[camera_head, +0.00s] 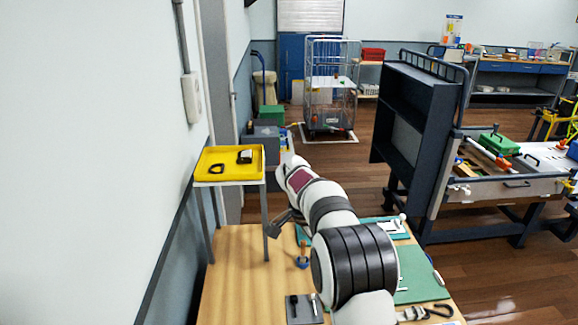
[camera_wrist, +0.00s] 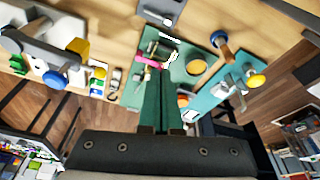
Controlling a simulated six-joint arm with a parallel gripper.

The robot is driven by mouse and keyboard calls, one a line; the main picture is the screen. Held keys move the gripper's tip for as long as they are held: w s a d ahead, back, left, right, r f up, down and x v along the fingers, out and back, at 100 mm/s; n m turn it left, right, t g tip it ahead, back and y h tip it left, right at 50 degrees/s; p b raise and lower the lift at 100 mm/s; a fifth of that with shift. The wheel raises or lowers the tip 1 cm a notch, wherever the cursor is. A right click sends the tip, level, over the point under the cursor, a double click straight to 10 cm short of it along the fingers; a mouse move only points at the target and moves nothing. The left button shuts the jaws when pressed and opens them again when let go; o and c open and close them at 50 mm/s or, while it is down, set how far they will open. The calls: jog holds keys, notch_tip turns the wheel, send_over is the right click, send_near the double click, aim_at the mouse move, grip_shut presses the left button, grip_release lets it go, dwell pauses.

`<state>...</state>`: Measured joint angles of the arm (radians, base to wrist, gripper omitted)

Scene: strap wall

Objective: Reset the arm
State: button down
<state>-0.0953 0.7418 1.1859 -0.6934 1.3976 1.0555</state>
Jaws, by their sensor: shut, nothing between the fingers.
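My arm reaches forward over the wooden table (camera_head: 235,270) in the head view. My gripper (camera_head: 279,228) hangs at the far end of the arm, to the right of the yellow tray's legs and above the table. In the wrist view my gripper (camera_wrist: 161,85) shows its two fingers lying close together. It is shut and holds nothing. Part of the table beneath the arm is hidden by my arm links.
A yellow tray (camera_head: 208,175) on thin legs stands close on the left and holds dark items. A green mat (camera_head: 420,283) lies on the table's right side. A dark shelf unit (camera_head: 413,130) stands on the right. A wire cage cart (camera_head: 331,95) stands farther back.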

jog(key=s+r+n+y, duration=0.1)
jog(key=s+r+n, duration=0.15)
jog(key=s, duration=0.35)
jog(key=s+r+n, duration=0.1)
jog(key=s+r, duration=0.3)
jog(key=s, duration=0.2)
jog(key=s+a+f+n+y, duration=0.1)
jog(key=s+a+n+y, duration=0.1)
jog(key=s, duration=1.1)
jog(key=s+a+f+n+g+y, duration=0.1)
jog(key=s+a+n, duration=0.1)
jog(key=s, duration=1.1)
jog(key=shift+s+a+n+y, duration=0.2)
jog(key=shift+a+n+y, duration=0.2)
jog(key=shift+n, duration=0.25)
